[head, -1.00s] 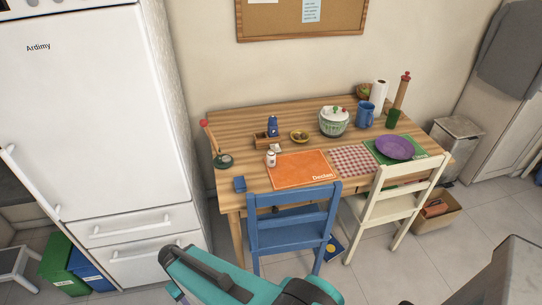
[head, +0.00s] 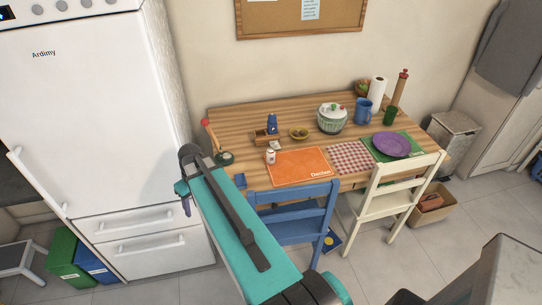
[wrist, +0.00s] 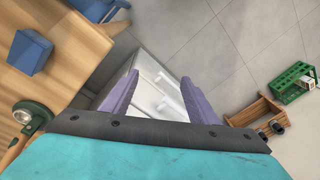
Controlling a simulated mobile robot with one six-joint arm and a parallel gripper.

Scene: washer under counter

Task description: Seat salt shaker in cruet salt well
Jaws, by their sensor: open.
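A small white shaker with a greyish top (head: 270,157), seemingly the salt shaker, stands at the left corner of the orange placemat in the head view. The wooden cruet holder (head: 260,137) is just behind it, with a blue bottle-like piece (head: 271,123) at its right end; whether that piece sits in a well is too small to tell. My gripper (wrist: 158,82) has its purple fingers apart with nothing between them. It is in front of the fridge, left of the table. In the wrist view neither shaker nor cruet shows.
A blue block (wrist: 28,52) and a green round device (wrist: 28,115) lie near the table's left edge. Blue chair (head: 300,215) and cream chair (head: 400,195) block the table's front.

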